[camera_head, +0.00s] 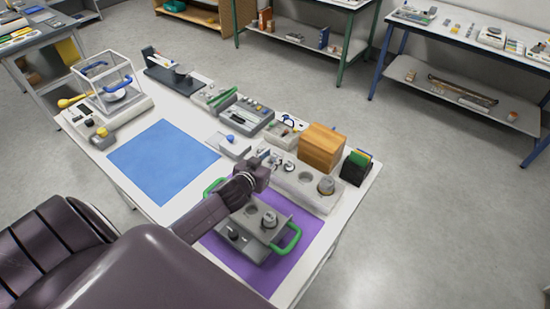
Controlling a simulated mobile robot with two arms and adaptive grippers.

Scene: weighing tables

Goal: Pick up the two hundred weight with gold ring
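A pale weight block (307,189) stands near the right end of the white table. A grey tray with green handles (290,241) sits on the purple mat (305,226). No gold ring or number can be made out on any weight at this size. My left gripper (262,172) is over the left part of the block, between block and tray. Its fingers are too small and hidden to read. My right gripper is not in view.
A wooden box (321,148) and a dark holder with coloured cards (356,167) stand behind the block. A blue mat (163,160) lies bare at left centre. A glass-cased balance (105,88) stands at the far left. Tool trays line the back edge.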

